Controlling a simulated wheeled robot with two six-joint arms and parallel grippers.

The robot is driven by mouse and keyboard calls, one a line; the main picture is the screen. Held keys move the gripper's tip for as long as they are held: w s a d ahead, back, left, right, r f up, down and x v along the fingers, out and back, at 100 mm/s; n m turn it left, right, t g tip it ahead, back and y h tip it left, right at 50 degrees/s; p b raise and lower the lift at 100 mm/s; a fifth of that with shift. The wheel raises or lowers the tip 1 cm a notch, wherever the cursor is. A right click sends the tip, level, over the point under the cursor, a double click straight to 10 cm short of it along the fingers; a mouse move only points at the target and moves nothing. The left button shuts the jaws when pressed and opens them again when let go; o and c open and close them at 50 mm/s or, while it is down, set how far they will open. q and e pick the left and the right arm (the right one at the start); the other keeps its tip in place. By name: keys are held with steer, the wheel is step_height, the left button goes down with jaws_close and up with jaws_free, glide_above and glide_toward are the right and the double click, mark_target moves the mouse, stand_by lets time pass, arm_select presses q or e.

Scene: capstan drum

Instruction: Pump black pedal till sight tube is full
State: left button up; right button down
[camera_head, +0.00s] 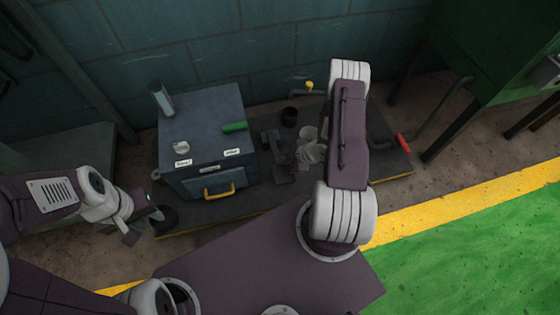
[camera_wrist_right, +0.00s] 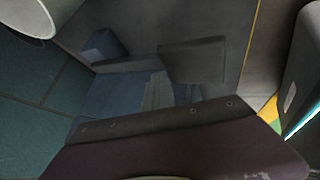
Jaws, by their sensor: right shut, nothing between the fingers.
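A dark pedal (camera_head: 283,175) sits low on the base plate, right of the blue-grey cabinet (camera_head: 200,115). What looks like its dark pad (camera_wrist_right: 193,62) also shows in the right wrist view. My right gripper (camera_head: 298,158) is shut and empty, low beside the pedal; whether it touches the pedal is unclear. A pale upright tube (camera_head: 161,99), perhaps the sight tube, stands at the cabinet's back left; its fill level cannot be read. My left gripper (camera_head: 133,232) hangs left of the cabinet, near a dark round thing (camera_head: 164,220); its jaws are too small to judge.
The cabinet has a green handle (camera_head: 234,127), a yellow handle (camera_head: 219,191) and a pale knob (camera_head: 181,147). A black cup (camera_head: 289,117) and a yellow knob (camera_head: 309,86) are behind. A red handle (camera_head: 403,143) is right. Green floor (camera_head: 470,240) is clear.

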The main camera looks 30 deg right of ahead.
mark_target(282, 167)
steer(key=shift+s+a+f+b, duration=0.1)
steer(key=shift+s+f+b, duration=0.15)
steer(key=shift+f, duration=0.25)
steer(key=shift+s+a+f+b, duration=0.1)
steer(key=shift+s+f+b, duration=0.05)
steer(key=shift+f+b, duration=0.25)
steer(key=shift+s+a+f+b, duration=0.1)
steer(key=shift+s+f+b, duration=0.15)
steer(key=shift+f, duration=0.3)
stand_by(0.8)
steer(key=shift+w+r, duration=0.1)
stand_by(0.4)
steer(key=r+p, duration=0.5)
steer(key=shift+w+d+r, duration=0.15)
steer(key=shift+w+r, duration=0.05)
steer(key=shift+w, duration=0.2)
steer(key=shift+w+r+p, duration=0.15)
steer(key=shift+r+p, duration=0.3)
steer(key=shift+p, duration=0.15)
steer(key=shift+d, duration=0.1)
steer(key=shift+w, duration=0.1)
